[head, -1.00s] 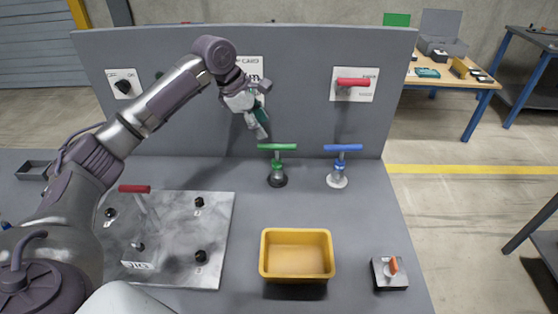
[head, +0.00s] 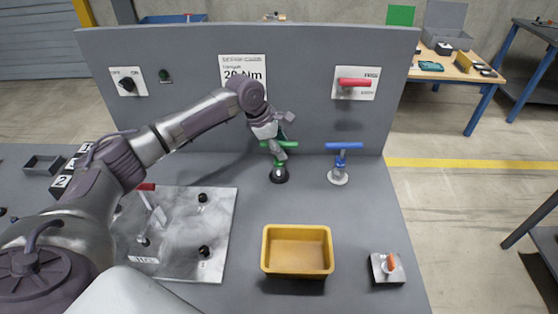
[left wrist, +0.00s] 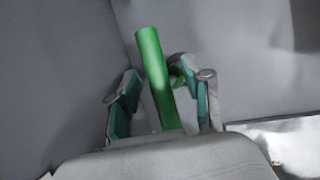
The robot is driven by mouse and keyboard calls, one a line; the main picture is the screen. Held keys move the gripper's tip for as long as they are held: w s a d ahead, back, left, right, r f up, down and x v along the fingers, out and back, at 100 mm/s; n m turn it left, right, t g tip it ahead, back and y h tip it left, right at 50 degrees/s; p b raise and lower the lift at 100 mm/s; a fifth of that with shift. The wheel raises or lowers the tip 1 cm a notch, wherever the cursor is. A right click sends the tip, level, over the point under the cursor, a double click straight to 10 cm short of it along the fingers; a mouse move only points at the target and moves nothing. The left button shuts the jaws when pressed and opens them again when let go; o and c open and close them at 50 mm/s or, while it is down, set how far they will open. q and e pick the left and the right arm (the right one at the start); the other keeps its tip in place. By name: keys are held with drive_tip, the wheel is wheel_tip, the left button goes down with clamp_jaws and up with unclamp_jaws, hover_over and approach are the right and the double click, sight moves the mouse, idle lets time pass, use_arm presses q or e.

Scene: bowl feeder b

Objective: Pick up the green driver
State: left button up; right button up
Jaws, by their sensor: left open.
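The green driver (head: 279,167) stands upright in a dark round base on the bench, with its T-handle on top. My left gripper (head: 281,150) is at the handle and hides part of it in the head view. In the left wrist view the green handle bar (left wrist: 158,80) lies between the two spread fingers of my left gripper (left wrist: 165,100). The fingers are open, with a gap to the bar on the left side; I cannot tell whether the right finger touches. My right gripper is not in view.
A blue driver (head: 341,165) stands close by on the right. A yellow bin (head: 297,270) and a small box with an orange switch (head: 388,267) are nearer. A grey panel (head: 310,80) rises behind. A metal fixture plate (head: 215,230) lies left.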

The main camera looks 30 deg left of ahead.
use_arm(q)
clamp_jaws()
drive_tip(key=shift+r, duration=0.3)
